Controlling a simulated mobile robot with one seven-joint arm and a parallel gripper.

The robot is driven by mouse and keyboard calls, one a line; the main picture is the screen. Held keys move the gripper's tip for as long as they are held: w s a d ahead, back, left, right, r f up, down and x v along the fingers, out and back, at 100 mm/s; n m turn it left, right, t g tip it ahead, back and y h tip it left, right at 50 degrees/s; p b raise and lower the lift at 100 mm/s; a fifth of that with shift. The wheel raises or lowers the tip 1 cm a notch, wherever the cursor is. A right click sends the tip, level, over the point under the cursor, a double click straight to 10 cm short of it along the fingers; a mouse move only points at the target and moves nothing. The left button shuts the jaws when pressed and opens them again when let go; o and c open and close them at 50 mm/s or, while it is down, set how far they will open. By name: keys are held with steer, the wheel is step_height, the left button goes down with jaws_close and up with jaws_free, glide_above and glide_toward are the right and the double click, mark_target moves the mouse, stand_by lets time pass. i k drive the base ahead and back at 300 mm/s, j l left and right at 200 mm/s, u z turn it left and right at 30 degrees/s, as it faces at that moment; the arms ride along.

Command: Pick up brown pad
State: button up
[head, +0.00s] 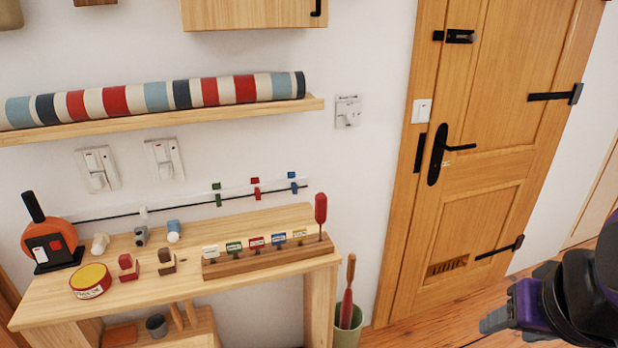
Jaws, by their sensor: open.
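A flat, orange-brown pad (119,335) lies on the lower shelf of the wooden bench, near the bottom edge of the head view. It is partly cut off by the frame and sits left of a grey cup. My gripper (492,321) is at the far right, dark with purple parts, in front of the door and floor. It is open, far to the right of the pad and apart from the bench. I see nothing held in it.
The bench top (110,255) above the pad carries small blocks, a yellow-topped tin (91,281) and a labelled wooden rack (268,259). A green bin (347,328) stands right of the bench.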

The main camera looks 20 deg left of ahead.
mark_target(167, 261)
steer(key=u, duration=1.95)
steer(key=z, duration=2.2)
steer(key=u, duration=2.15)
